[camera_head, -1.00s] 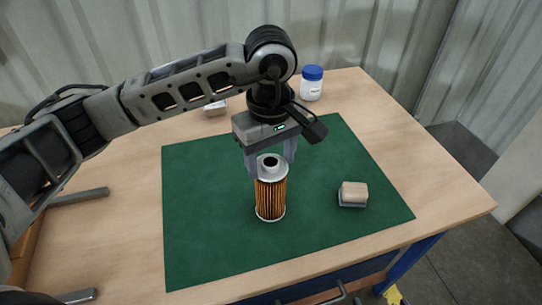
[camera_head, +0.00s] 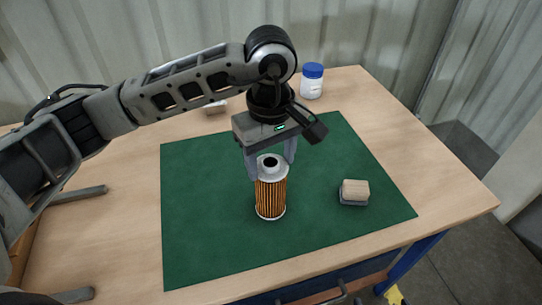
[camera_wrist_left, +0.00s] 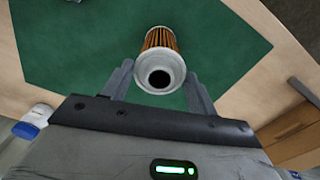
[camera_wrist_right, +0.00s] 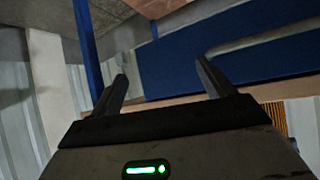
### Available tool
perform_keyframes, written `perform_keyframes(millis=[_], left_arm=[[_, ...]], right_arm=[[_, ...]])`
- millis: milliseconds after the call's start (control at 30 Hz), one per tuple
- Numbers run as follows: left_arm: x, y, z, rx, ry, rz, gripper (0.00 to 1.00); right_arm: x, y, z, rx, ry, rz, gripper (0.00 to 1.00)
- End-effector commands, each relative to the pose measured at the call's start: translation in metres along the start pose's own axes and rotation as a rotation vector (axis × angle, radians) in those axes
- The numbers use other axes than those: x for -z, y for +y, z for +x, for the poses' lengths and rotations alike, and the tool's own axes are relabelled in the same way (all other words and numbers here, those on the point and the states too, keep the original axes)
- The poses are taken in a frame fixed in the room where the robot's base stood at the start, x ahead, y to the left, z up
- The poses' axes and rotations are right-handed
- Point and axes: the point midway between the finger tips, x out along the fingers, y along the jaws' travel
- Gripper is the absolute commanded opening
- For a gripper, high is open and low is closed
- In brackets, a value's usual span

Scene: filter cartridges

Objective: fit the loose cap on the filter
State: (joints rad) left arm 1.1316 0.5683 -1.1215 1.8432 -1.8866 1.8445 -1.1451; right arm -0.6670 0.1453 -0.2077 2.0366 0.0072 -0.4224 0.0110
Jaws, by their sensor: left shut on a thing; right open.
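The filter (camera_head: 271,198) has orange-brown pleats and stands upright on the green mat (camera_head: 200,240). A pale metal cap (camera_head: 271,168) with a dark central hole is at its top, in line with the pleats; I see no clear gap between them. The cap (camera_wrist_left: 160,73) and pleats (camera_wrist_left: 160,38) also show in the left wrist view. My left gripper (camera_head: 271,165) points down from above, shut on the cap with one finger at each side. My right gripper (camera_wrist_right: 160,88) is open and empty in its own wrist view, facing the blue table frame. Whether the cap is fully seated cannot be told.
A wood-topped block (camera_head: 355,190) lies on the mat right of the filter. A white jar with a blue lid (camera_head: 312,82) stands on the table behind the mat. A small pale object (camera_head: 216,106) lies behind the mat. The mat's left part is clear.

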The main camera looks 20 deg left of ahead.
Motion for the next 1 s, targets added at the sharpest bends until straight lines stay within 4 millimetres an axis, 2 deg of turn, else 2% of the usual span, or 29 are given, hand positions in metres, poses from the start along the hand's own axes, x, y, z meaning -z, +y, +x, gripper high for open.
perform_keyframes(millis=[300, 333, 400, 833, 900, 1000], left_arm=[[0.000, 0.000, 0.005, 0.000, 0.000, 0.000, 0.37], [0.000, 0.000, 0.005, 0.000, 0.000, 0.000, 0.64], [0.000, 0.000, 0.005, 0.000, 0.000, 0.000, 0.83], [0.000, 0.000, 0.005, 0.000, 0.000, 0.000, 0.84], [0.000, 0.000, 0.004, 0.000, 0.000, 0.000, 0.84], [0.001, 0.001, -0.020, -0.007, 0.003, 0.001, 0.84]], right_arm=[[-0.004, 0.000, 0.003, 0.001, 0.003, 0.002, 0.81], [-0.003, 0.000, 0.003, 0.001, 0.003, 0.002, 0.81], [-0.003, 0.000, 0.002, 0.001, 0.004, 0.002, 0.81], [-0.002, -0.002, 0.003, 0.005, 0.002, 0.004, 0.81], [0.007, -0.009, 0.002, 0.023, 0.013, 0.008, 0.81], [0.004, -0.007, 0.004, 0.020, 0.011, 0.009, 0.81]])
